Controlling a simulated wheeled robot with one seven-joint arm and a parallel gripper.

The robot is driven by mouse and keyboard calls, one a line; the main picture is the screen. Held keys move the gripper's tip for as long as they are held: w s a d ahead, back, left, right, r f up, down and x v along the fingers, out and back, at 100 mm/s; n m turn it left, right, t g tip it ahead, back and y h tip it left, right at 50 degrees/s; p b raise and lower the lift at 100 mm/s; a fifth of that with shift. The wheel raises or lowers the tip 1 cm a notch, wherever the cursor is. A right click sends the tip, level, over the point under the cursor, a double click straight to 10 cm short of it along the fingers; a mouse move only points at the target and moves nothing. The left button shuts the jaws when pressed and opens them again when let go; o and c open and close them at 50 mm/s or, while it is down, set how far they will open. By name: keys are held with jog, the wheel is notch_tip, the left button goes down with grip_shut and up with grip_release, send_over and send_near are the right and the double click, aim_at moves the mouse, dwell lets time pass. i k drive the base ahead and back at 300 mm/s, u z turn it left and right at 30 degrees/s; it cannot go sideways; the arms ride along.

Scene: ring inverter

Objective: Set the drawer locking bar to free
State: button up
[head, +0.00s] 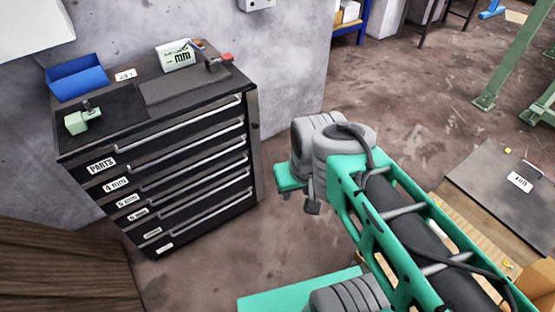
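A black drawer cabinet (190,165) stands against the wall at left in the head view, with several labelled drawers that all look shut. A dark vertical strip (254,150) runs down the right front edge of the cabinet and looks like the locking bar; a small dark knob sits near its upper part. I cannot tell its setting. My gripper (313,207) seems to be the small dark part under the teal and grey wrist, to the right of the cabinet and apart from it. Its fingers are too small to read.
On the cabinet top are a blue bin (77,80), a pale green block (82,119), a white box marked "mm" (178,56) and a red-handled item (221,61). A wooden surface (65,270) is at lower left. Floor is clear between cabinet and arm.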

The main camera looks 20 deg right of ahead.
aim_at(251, 96)
jog(key=i, duration=1)
jog(key=u, duration=0.05)
